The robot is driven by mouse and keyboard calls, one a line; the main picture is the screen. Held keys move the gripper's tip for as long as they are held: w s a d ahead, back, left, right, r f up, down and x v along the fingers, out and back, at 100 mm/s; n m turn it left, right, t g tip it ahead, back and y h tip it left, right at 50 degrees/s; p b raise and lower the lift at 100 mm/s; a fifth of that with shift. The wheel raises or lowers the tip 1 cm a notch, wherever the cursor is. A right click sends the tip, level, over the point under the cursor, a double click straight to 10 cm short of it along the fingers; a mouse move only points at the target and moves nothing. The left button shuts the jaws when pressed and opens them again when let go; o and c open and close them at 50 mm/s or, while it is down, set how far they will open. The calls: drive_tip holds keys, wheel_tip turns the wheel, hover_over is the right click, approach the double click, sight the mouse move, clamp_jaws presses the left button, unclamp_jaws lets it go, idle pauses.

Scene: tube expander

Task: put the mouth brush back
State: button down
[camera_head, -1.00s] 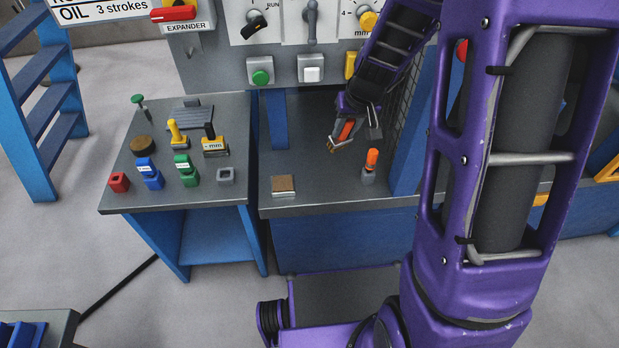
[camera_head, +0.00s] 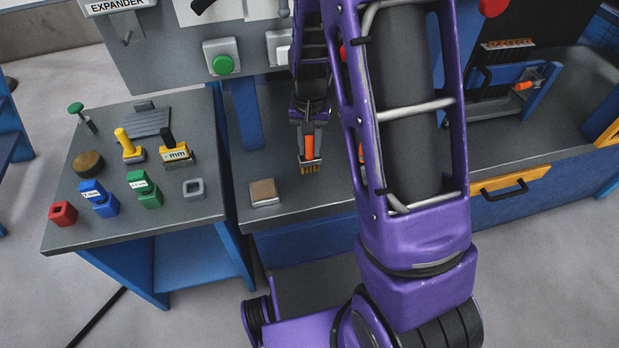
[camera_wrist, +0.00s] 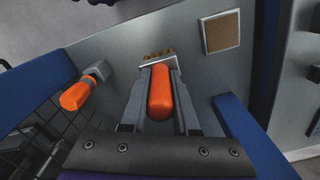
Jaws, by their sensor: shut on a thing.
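My gripper (camera_head: 309,138) is shut on the orange handle of a brush (camera_head: 310,168). The brush hangs upright, head down with tan bristles, over the grey bench top. In the wrist view the orange handle (camera_wrist: 160,95) lies between the two fingers, with the bristled head beyond their tips. I cannot tell how high the bristles are above the bench. A second orange-handled tool (camera_wrist: 76,95) is in a grey block (camera_wrist: 98,71) on the bench, to the left in the wrist view. It is mostly hidden behind my arm in the head view.
A tan square pad in a grey frame (camera_head: 263,192) lies left of the brush. The left table (camera_head: 190,215) holds several coloured blocks. A blue upright (camera_head: 246,112) stands behind the pad. At far right are a bristled strip (camera_head: 507,44) and another orange handle (camera_head: 523,86).

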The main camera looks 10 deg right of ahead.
sight(309, 165)
drive_tip(key=shift+f+b, duration=0.55)
drive_tip(key=shift+f, duration=3.05)
drive_tip(key=shift+f, duration=0.15)
drive_tip(key=c, duration=0.7)
unclamp_jaws()
drive_tip(key=shift+o, duration=0.2)
wheel_tip(309, 165, up, 12)
drive_tip(key=shift+r+p, duration=0.2)
drive_tip(key=shift+p, duration=0.95)
